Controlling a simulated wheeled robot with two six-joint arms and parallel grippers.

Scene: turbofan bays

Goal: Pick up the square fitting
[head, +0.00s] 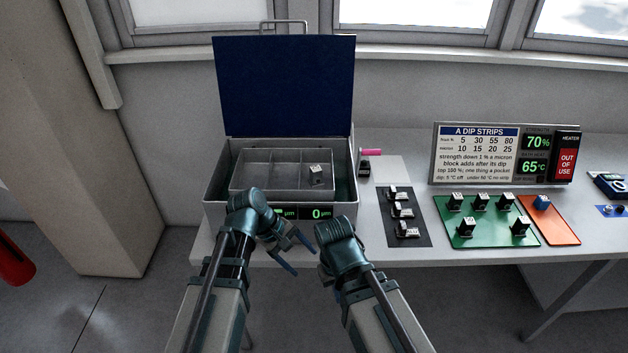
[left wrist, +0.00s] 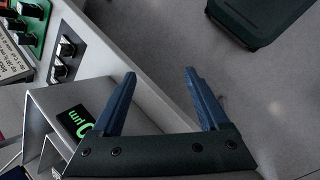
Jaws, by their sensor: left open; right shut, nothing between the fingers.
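Small block-like fittings stand in several places, and I cannot tell for sure which is the square fitting. A pale grey block with a dark mark (head: 316,175) sits in the right compartment of the grey divided tray (head: 262,187), inside the open case (head: 345,208). My left gripper (head: 304,260) is in front of the case, pointing down and to the right; in the left wrist view its two blue fingers (left wrist: 160,73) are apart with nothing between them. My right gripper (head: 338,292) is low in front of the table edge, mostly hidden behind its own wrist, and holds nothing visible.
A black mat (head: 404,236) bears several small clips. A green mat (head: 475,237) bears several black blocks, and an orange mat (head: 562,230) a blue one. A sign (head: 476,153) and heater panel stand behind. The case's blue lid (head: 284,85) is up.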

